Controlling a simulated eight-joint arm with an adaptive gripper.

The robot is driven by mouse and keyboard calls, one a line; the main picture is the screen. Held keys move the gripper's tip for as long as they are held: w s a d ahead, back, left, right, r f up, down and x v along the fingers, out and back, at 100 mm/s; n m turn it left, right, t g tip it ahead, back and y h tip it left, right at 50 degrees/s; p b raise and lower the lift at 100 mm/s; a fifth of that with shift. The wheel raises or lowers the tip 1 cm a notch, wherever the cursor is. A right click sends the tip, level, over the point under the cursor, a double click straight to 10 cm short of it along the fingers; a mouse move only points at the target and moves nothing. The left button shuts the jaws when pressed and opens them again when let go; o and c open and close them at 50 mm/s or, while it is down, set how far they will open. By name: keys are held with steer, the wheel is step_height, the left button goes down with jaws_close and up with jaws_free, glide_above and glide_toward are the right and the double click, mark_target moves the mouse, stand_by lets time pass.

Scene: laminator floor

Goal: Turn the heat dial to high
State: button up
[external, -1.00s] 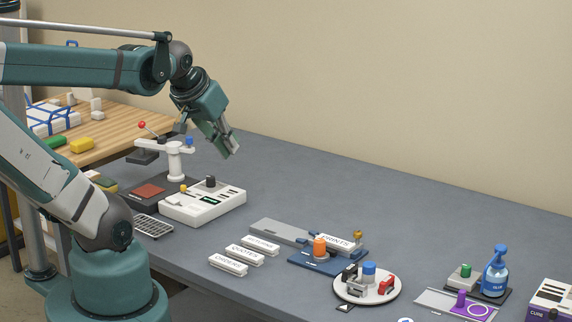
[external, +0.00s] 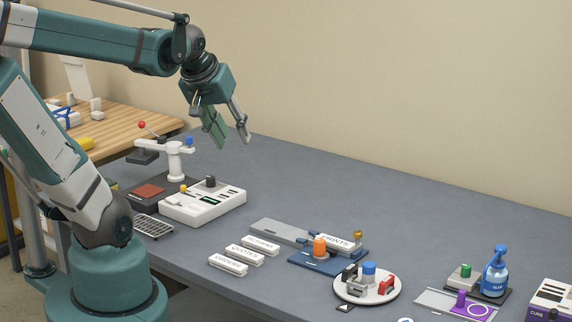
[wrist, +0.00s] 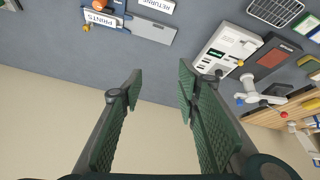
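The white control box (external: 203,205) stands on the grey table, with a black dial (external: 210,181) on its back part and a small yellow knob (external: 183,188) near its left corner. No heat label or dial setting is readable. My gripper (external: 232,141) is in the air above and behind the box, apart from it, pointing down. Its two green-padded fingers are spread with nothing between them. In the wrist view my gripper (wrist: 160,76) is open and empty. The control box (wrist: 224,48) shows there at upper right, with the black dial (wrist: 219,73) beyond the right finger.
A white press (external: 175,160) with a red-tipped lever stands behind the box at left. A wire rack (external: 153,226) lies in front. Labelled white blocks (external: 244,254), an orange knob (external: 320,244), a round white tray (external: 367,297) and a blue bottle (external: 495,272) are further right.

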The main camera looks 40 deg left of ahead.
steer(key=w+a+n+g+p, duration=0.2)
steer(key=w+a+n, duration=0.4)
steer(key=w, duration=0.1)
steer(key=n+g+p, duration=0.4)
steer(key=n, duration=1.4)
glide_above(210, 177)
steer(key=shift+w+f, duration=0.15)
steer(key=shift+f, duration=8.4)
steer(key=shift+f, duration=0.1)
steer(key=shift+f, duration=3.8)
steer(key=shift+c, duration=0.3)
